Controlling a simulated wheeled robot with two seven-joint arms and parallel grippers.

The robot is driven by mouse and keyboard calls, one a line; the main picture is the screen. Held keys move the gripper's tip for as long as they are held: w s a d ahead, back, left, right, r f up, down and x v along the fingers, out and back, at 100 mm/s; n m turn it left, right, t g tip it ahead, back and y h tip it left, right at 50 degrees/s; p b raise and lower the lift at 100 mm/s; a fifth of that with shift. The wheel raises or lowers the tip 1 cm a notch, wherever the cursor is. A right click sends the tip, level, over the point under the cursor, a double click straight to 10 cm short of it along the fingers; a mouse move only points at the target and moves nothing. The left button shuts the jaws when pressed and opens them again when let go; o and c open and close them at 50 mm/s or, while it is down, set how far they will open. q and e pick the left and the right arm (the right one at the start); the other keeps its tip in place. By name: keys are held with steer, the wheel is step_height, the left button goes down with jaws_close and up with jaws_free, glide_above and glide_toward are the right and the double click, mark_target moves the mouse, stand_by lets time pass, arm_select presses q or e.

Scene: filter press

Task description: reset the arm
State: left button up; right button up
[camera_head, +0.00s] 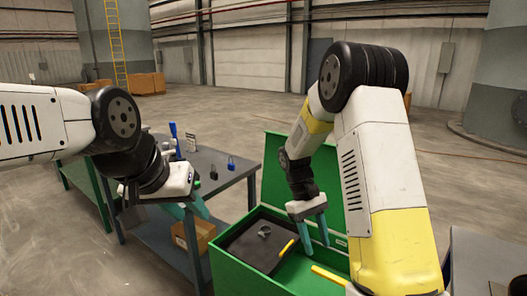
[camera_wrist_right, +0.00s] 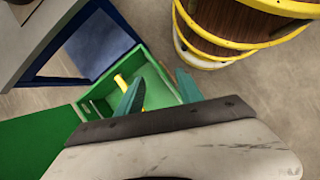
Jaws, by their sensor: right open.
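My right gripper (camera_head: 316,243) is open over the green box (camera_head: 232,270), with nothing between its teal fingers. In the right wrist view the open fingers (camera_wrist_right: 158,78) point toward a green box (camera_wrist_right: 97,103) with a yellow thing (camera_wrist_right: 121,82) in it. My left gripper (camera_head: 187,208) hangs beside the grey table, its teal fingers pointing down to the right. Whether its fingers are parted is unclear.
The green box has a raised lid (camera_head: 278,170), a dark panel (camera_head: 248,245) and yellow bars (camera_head: 328,276). Small padlock-like items (camera_head: 231,163) stand on the grey table (camera_head: 205,170). A cardboard box (camera_head: 203,232) sits below.

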steer(key=s+r+m+t+y, duration=0.2)
steer(key=s+r+t, duration=0.3)
steer(key=r, duration=0.5)
steer(key=s+r+m+t+y, duration=0.3)
steer(key=s+r+t, duration=0.2)
steer(key=s+r, duration=0.5)
steer(key=shift+s+a+r+t, duration=0.15)
steer(key=shift+a+r+t, duration=0.15)
steer(key=shift+r, duration=0.25)
